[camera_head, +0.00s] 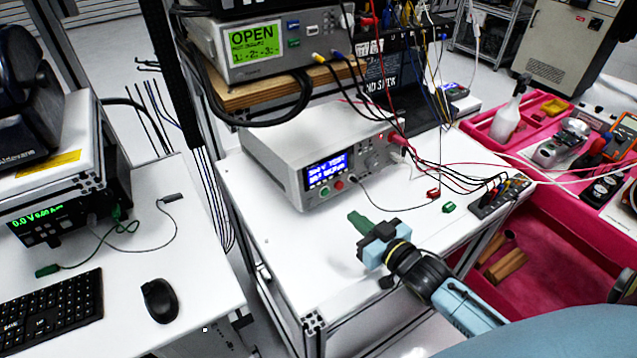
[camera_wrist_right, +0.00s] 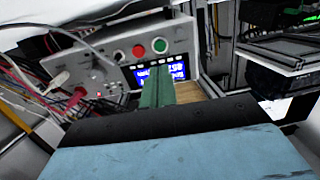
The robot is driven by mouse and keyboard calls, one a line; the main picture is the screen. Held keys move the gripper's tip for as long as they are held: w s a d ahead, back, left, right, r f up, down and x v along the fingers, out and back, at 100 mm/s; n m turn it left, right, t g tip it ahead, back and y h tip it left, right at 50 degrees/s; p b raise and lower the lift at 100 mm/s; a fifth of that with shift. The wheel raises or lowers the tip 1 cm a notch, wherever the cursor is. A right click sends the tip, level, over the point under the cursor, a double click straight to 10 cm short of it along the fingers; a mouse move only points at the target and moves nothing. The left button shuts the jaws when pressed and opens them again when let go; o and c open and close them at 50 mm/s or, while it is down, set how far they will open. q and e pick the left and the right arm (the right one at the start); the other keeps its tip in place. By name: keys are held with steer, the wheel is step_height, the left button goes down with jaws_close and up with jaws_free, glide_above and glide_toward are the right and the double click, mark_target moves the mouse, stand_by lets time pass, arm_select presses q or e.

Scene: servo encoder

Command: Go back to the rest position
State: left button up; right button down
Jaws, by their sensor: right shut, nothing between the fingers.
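My right gripper (camera_head: 358,219) shows in the camera_head view over the front of the white table (camera_head: 300,262). Its green fingers are together with nothing between them, and they also show in the right wrist view (camera_wrist_right: 158,88). They point toward the grey tester (camera_head: 325,155) with the lit blue screen, and stand apart from it in the camera_head view. The arm reaches in from the lower right. My left gripper is not in view.
Red (camera_head: 433,193) and green (camera_head: 449,208) clips lie right of the tester, near a black terminal strip (camera_head: 497,196) with cables. Pink trays (camera_head: 530,130) stand at right. A keyboard (camera_head: 52,315) and mouse (camera_head: 159,300) lie on the left table. The white table's front is mostly clear.

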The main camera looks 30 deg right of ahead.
steer(key=shift+s+a+f+g, duration=0.25)
steer(key=shift+a+g, duration=0.1)
steer(key=shift+g, duration=0.05)
steer(key=s+a+g, duration=0.1)
steer(key=s, duration=0.1)
steer(key=s+a+f+g+h, duration=0.1)
steer(key=s+g, duration=0.1)
steer(key=s+a+f+g+h, duration=0.1)
steer(key=s+a+g, duration=0.1)
steer(key=shift+s+f, duration=0.15)
steer(key=shift+f, duration=0.1)
steer(key=s+a+r+g, duration=0.25)
steer(key=s+g, duration=0.45)
steer(key=s, duration=0.7)
step_height(320, 180, down, 27)
steer(key=s+g+b, duration=0.1)
steer(key=s, duration=0.1)
steer(key=s+d+f+g+b, duration=0.1)
steer(key=s+d+f, duration=0.1)
steer(key=s+f, duration=1.4)
steer(key=shift+f+n+g+h+b, duration=0.15)
steer(key=shift+n+g+h+b, duration=0.15)
steer(key=shift+n, duration=0.1)
